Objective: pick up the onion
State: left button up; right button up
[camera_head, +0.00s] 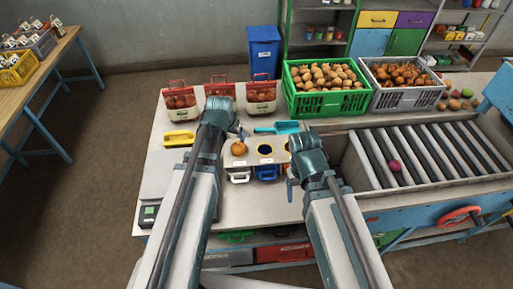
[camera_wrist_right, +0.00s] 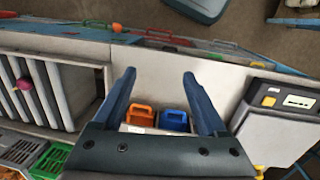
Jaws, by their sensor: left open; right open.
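A round orange-brown onion (camera_head: 238,148) sits at the left end of a pale stand (camera_head: 254,158) in the middle of the table, over or in one of its openings; I cannot tell which. My left gripper (camera_head: 241,131) is open just behind and above it, apart from it as far as I see. My right gripper (camera_head: 291,184) is open at the stand's right end. In the right wrist view its two spread fingers (camera_wrist_right: 160,88) have nothing between them; an orange handled piece (camera_wrist_right: 140,115) and a blue one (camera_wrist_right: 174,120) lie beyond. The onion does not show there.
Behind are a green crate (camera_head: 326,101) of potatoes and a grey crate (camera_head: 410,97) of brown-orange produce. Three red-topped sacks (camera_head: 220,88) stand at the back left. A magenta ball (camera_head: 394,165) lies on the rollers (camera_head: 430,150). A teal scoop (camera_head: 278,127) lies behind the stand.

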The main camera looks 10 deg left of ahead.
aim_at(237, 145)
pick_arm(q)
jog(key=shift+o, duration=1.1)
jog(key=shift+w+d+f, duration=0.1)
jog(key=shift+d, duration=0.1)
pick_arm(e)
jog(key=shift+o, duration=1.1)
jog(key=shift+d+f, duration=0.1)
jog(key=shift+d, duration=0.05)
pick_arm(q)
jog(key=shift+o, duration=0.4)
jog(key=shift+f+b, duration=0.25)
jog(key=shift+b, duration=0.1)
pick_arm(e)
jog(key=shift+o, duration=0.4)
jog(key=shift+f, duration=0.2)
pick_arm(q)
jog(key=b+x, duration=1.2)
jog(key=x, duration=0.1)
jog(key=shift+w+a+f, duration=0.1)
jog(key=shift+w, duration=0.05)
pick_arm(e)
notch_tip(237, 145, down, 12)
